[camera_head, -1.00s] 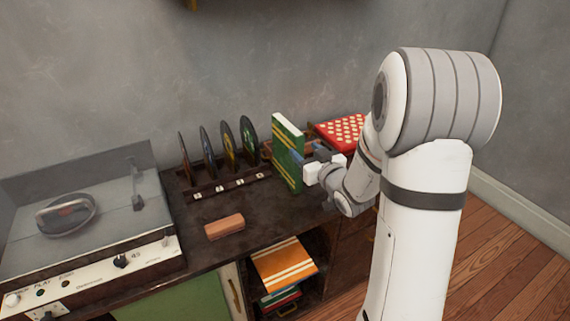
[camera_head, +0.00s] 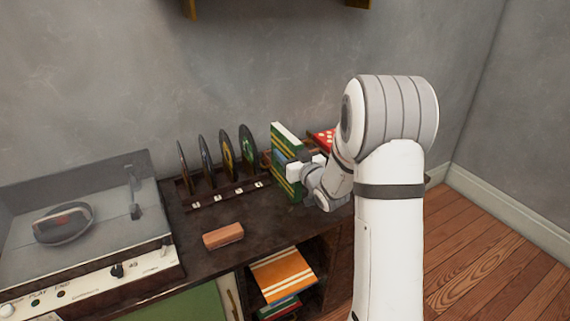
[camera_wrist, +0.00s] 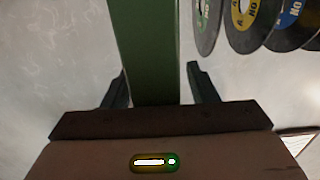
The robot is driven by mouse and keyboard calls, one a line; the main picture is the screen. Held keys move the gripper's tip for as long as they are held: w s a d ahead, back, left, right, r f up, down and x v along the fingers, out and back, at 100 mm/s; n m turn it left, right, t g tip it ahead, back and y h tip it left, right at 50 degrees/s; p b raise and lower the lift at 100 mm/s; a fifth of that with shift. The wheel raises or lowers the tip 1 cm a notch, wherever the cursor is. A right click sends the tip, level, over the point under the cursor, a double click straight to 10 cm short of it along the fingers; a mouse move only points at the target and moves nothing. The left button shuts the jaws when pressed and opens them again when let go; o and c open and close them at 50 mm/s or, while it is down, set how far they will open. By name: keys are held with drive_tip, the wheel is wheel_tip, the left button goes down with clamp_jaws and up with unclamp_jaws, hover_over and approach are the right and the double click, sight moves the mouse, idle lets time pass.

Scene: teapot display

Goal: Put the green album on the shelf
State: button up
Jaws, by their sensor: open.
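The green album (camera_head: 279,184) stands upright on the dark cabinet top, its pale edge and yellow stripes showing in the head view. In the wrist view, the green album (camera_wrist: 145,45) shows as a green slab standing between the two dark fingers. My gripper (camera_wrist: 160,88) is open around it, with a clear gap at the right finger and a small one at the left. In the head view my gripper (camera_head: 293,163) is at the album's right side and covers part of it. A wall shelf (camera_head: 270,8) shows only partly at the top edge.
A record rack (camera_head: 222,198) with several upright discs stands left of the album. A brown block (camera_head: 223,236) lies in front. A red dotted thing (camera_head: 324,139) is behind my arm. A turntable (camera_head: 75,235) is at left; an orange-striped album (camera_head: 283,274) lies in the open compartment below.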

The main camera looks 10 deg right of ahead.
drive_tip(key=shift+c, duration=0.4)
clamp_jaws()
drive_tip(key=shift+r, duration=0.1)
